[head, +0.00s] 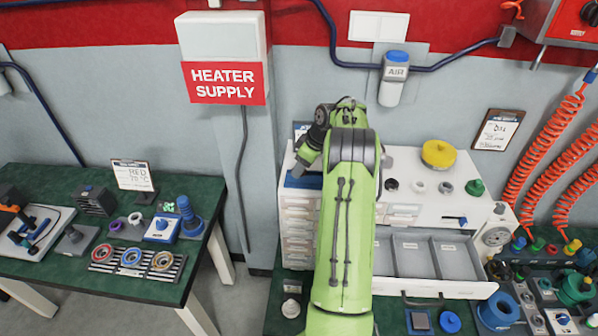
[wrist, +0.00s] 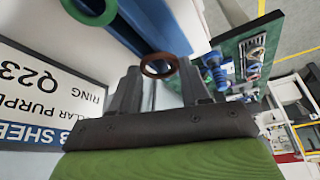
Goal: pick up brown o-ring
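The brown o-ring (wrist: 145,73) is in the wrist view, at the tips of my gripper (wrist: 160,75). The two dark fingers stand apart, and the ring spans the gap between them. I cannot tell whether both fingers press on it or it only lies between them. A green ring (wrist: 90,12) is further up and left, beside a blue surface. In the head view my green arm reaches to the white bench, and my gripper (head: 305,155) is over its left rear, near a blue item (head: 303,181). The brown o-ring cannot be made out there.
A sign reading Q23 (wrist: 45,85) is close on the left in the wrist view. The white bench (head: 415,170) holds a yellow round part (head: 438,153), a green part (head: 475,187) and small rings. An open grey drawer (head: 412,260) is in front. A green table (head: 60,185) stands left.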

